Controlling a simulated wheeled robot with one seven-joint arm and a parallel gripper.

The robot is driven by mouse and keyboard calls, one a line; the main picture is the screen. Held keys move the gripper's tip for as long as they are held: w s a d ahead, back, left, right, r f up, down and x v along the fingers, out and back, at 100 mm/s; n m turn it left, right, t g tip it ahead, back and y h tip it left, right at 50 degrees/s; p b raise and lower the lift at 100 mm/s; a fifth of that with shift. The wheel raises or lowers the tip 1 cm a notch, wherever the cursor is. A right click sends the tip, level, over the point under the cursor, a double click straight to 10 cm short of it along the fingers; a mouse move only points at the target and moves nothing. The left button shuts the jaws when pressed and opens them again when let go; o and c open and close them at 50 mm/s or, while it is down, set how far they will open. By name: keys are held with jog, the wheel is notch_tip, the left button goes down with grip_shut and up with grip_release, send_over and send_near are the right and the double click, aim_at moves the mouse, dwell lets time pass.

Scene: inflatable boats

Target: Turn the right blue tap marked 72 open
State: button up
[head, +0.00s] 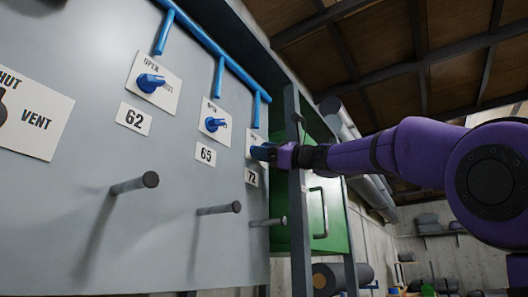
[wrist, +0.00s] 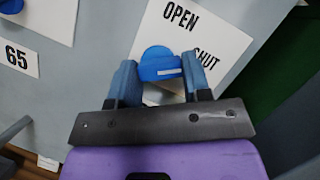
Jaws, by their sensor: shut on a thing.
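The blue tap marked 72 (wrist: 160,62) is the rightmost of three taps on the grey panel, mostly hidden behind my gripper in the head view. In the wrist view its handle sits between my gripper's two fingers (wrist: 163,80), and its white stripe points right, towards the word SHUT. The word OPEN is above it on its white plate (wrist: 226,32). The plate also shows in the head view (head: 255,137), with the 72 label (head: 251,177) below. My gripper (head: 267,153) is shut on the tap handle.
Blue taps 62 (head: 150,83) and 65 (head: 213,125) are to the left. Grey pegs (head: 135,183) stick out below. A blue pipe (head: 210,45) runs above. A green door with a handle (head: 320,212) stands right of the panel, close to my arm.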

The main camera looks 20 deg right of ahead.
jog(key=n+g, duration=0.1)
jog(key=n, duration=0.2)
jog(key=n+g, duration=0.2)
jog(key=n, duration=0.2)
jog(key=shift+r, duration=0.2)
jog(key=n+g, duration=0.1)
jog(key=n, duration=0.4)
jog(key=shift+r+g+h, duration=0.15)
jog(key=shift+g+h, duration=0.25)
jog(key=shift+n, duration=0.3)
jog(key=o, duration=0.9)
jog(key=v, duration=1)
jog(key=shift+s+d, duration=0.25)
jog(key=shift+d, duration=0.05)
